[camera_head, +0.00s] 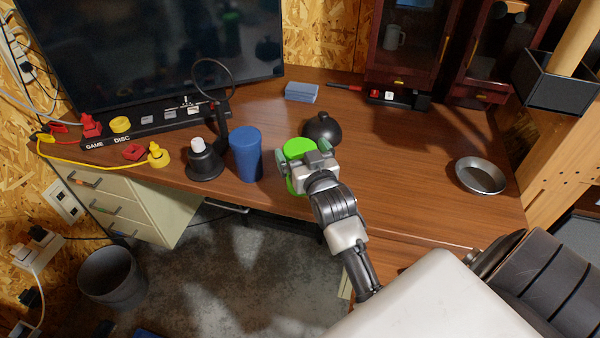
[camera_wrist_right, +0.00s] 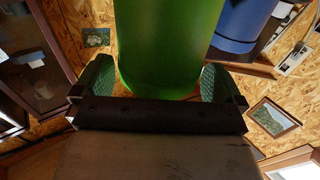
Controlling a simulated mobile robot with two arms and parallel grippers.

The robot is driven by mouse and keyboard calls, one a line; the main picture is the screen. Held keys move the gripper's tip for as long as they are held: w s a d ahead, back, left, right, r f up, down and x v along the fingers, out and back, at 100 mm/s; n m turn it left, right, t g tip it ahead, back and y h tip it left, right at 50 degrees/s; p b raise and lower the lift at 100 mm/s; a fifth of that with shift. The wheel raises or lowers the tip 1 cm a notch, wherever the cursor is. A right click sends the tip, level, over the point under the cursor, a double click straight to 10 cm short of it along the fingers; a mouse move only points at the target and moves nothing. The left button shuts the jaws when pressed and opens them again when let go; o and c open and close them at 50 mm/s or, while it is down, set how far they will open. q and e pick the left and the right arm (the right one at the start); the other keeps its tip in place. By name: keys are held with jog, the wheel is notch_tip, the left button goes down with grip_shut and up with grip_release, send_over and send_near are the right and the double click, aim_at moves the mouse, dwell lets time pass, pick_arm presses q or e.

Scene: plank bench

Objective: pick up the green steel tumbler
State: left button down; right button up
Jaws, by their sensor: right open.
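The green steel tumbler (camera_head: 298,147) stands near the front edge of the bench, partly hidden behind my right gripper (camera_head: 304,158). In the right wrist view the green tumbler (camera_wrist_right: 170,45) fills the space between the two fingers of my right gripper (camera_wrist_right: 157,82). The fingers are open, one on each side of it. A small gap shows beside at least one finger; I cannot tell whether either touches. My left gripper is not in view.
A blue tumbler (camera_head: 246,155) stands just left of the green one. A dark round object (camera_head: 322,128) sits close behind it. The bench between gripper and bowl is clear.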

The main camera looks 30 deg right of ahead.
jog(key=shift+w+d+f, duration=0.1)
jog(key=shift+w+d, duration=0.05)
jog(key=shift+w, duration=0.5)
jog(key=c, duration=1.2)
